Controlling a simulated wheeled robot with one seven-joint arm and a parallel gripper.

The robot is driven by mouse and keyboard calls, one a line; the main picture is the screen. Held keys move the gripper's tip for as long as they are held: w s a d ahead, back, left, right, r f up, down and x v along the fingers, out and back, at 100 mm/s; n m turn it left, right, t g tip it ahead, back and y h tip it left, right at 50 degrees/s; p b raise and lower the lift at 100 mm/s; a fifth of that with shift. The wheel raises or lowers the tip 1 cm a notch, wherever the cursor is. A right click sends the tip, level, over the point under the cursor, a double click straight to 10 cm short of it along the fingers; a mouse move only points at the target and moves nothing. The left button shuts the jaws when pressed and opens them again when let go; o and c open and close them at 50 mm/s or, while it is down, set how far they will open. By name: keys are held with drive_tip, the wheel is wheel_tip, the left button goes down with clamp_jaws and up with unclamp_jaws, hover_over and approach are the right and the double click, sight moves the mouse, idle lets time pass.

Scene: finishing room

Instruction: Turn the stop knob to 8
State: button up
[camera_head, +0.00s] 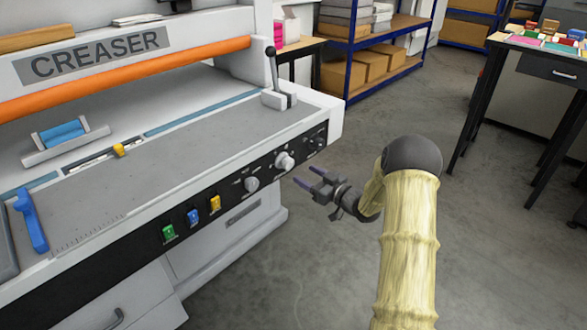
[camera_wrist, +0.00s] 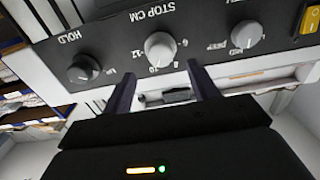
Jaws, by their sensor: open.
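The stop knob (camera_head: 284,161) is the white middle one of three round knobs on the creaser's dark front panel. In the wrist view, where the lettering is upside down, the stop knob (camera_wrist: 160,46) sits under the words STOP CM. Numbers 6, 8, 10 and 12 show around it; I cannot tell clearly which one it points to. My gripper (camera_head: 308,177) is open and empty, in front of the panel and a little below the knob, apart from it. In the wrist view its two fingers (camera_wrist: 163,78) point toward the panel, spread wider than the knob.
A dark HOLD knob (camera_wrist: 83,68) and another white knob (camera_wrist: 247,35) flank it. Green (camera_head: 169,233), blue (camera_head: 193,217) and yellow (camera_head: 215,203) switches lie further left on the panel. A lever (camera_head: 273,75) stands above. The floor (camera_head: 330,255) in front is clear.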

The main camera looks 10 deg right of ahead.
sight(290, 166)
drive_tip(key=x, duration=0.6)
drive_tip(key=shift+w+a, duration=0.25)
drive_tip(key=shift+c, duration=0.2)
drive_tip(key=c, duration=0.9)
